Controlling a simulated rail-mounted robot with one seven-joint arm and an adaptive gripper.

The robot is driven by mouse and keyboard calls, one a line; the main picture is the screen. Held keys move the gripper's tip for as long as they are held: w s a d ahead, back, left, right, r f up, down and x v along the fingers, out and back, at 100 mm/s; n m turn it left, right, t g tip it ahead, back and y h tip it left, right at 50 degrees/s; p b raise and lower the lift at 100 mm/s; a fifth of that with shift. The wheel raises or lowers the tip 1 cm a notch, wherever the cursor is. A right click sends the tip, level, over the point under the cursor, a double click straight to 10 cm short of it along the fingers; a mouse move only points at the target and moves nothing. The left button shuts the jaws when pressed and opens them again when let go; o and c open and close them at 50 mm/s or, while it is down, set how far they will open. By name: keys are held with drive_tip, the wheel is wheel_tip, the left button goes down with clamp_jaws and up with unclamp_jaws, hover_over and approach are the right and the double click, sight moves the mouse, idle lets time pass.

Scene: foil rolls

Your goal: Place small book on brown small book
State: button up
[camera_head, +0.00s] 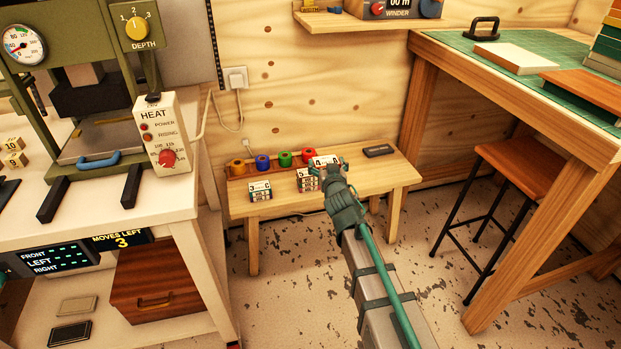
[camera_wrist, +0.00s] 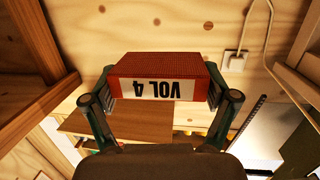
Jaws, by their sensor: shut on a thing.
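A small red-brown book (camera_wrist: 165,70) with a white spine label reading "VOL 4", upside down, is held between the fingers of my gripper (camera_wrist: 163,92) in the wrist view. In the head view my gripper (camera_head: 333,170) is over the low wooden bench, and the held book's label (camera_head: 323,160) shows at its tip. Just left of and below the held book stands a small stack with white labels (camera_head: 308,180). Another small labelled stack (camera_head: 260,190) stands at the bench's left. Their cover colours are too small to tell, so I cannot say which is the brown small book.
Several coloured rolls (camera_head: 285,158) line the back of the bench (camera_head: 395,178). A dark flat block (camera_head: 379,150) lies at its right. A press with a heat box (camera_head: 168,140) stands on the left table. A stool (camera_head: 515,165) and a green-topped table (camera_head: 455,45) are at right.

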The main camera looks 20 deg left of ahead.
drive_tip(key=a, duration=0.1)
drive_tip(key=s+a, duration=0.1)
drive_tip(key=a+b, duration=0.1)
drive_tip(key=shift+s+r, duration=0.3)
drive_tip(key=shift+r, duration=0.05)
drive_tip(key=b, duration=0.2)
hover_over(308, 173)
drive_tip(key=f+v, duration=0.1)
drive_tip(key=v, duration=0.3)
wheel_tip(308, 173, down, 3)
drive_tip(key=f, duration=0.1)
drive_tip(key=w+f+b, duration=0.1)
drive_tip(key=w+a+f+b, duration=0.1)
drive_tip(key=f, duration=0.1)
drive_tip(key=shift+w+f, duration=0.1)
drive_tip(key=shift+w+a+f+b, duration=0.2)
drive_tip(key=shift+w+f+b, duration=0.15)
drive_tip(key=shift+f, duration=0.2)
drive_tip(key=shift+w+a+f+b, duration=0.2)
drive_tip(key=shift+w+f+b, duration=0.15)
drive_tip(key=shift+f, duration=0.15)
drive_tip(key=shift+s+f+b, duration=0.1)
drive_tip(key=shift+f+b, duration=0.8)
drive_tip(key=shift+f, duration=0.4)
drive_tip(key=shift+f, duration=0.15)
drive_tip(key=o, duration=1)
